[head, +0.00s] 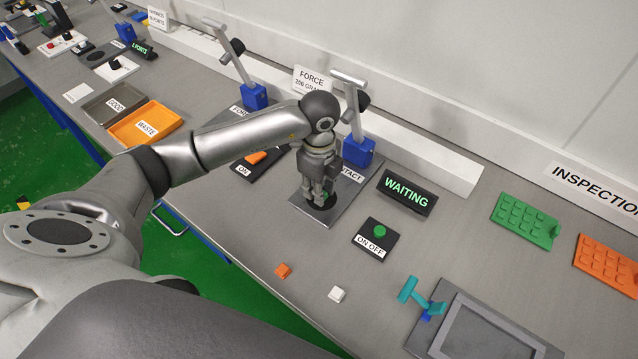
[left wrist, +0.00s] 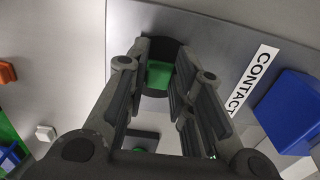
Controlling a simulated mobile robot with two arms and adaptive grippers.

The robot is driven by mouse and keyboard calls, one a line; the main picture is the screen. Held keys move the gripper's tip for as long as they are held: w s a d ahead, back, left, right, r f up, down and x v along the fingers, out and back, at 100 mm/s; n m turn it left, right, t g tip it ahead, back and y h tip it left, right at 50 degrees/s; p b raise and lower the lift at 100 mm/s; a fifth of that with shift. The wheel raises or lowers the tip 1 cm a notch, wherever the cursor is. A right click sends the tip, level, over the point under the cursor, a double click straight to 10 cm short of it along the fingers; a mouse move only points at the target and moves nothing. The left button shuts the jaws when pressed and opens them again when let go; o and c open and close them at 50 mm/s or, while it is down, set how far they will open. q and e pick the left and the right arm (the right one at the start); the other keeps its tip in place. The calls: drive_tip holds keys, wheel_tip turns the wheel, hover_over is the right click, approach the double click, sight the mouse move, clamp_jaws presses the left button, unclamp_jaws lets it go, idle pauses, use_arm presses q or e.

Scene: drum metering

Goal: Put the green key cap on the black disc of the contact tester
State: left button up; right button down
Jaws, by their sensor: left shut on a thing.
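My left gripper (head: 320,196) points down over the contact tester, whose grey base plate (head: 345,208) carries a CONTACT label and a blue block (head: 357,152). In the left wrist view, the green key cap (left wrist: 159,74) sits between the fingertips, and the gripper is shut on it. The black disc (left wrist: 158,46) shows around and behind the cap, so the cap is over the disc. I cannot tell whether they touch. In the head view the fingers hide the cap. My right gripper is not in view.
A WAITING display (head: 407,193) and an ON OFF box with a green button (head: 379,231) stand right of the tester. A loose orange cap (head: 283,271) and a white cap (head: 337,294) lie nearer the front edge. Green (head: 525,220) and orange (head: 608,265) key pads lie right.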

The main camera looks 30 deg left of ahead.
use_arm(q)
drive_tip(key=shift+f, duration=0.1)
drive_tip(key=shift+o, duration=1.1)
drive_tip(key=shift+f, duration=0.1)
drive_tip(key=o, duration=0.4)
drive_tip(key=shift+o, duration=0.2)
drive_tip(key=shift+r, duration=0.4)
wheel_tip(320, 180, up, 12)
drive_tip(key=b, duration=0.2)
drive_tip(key=shift+f, duration=0.15)
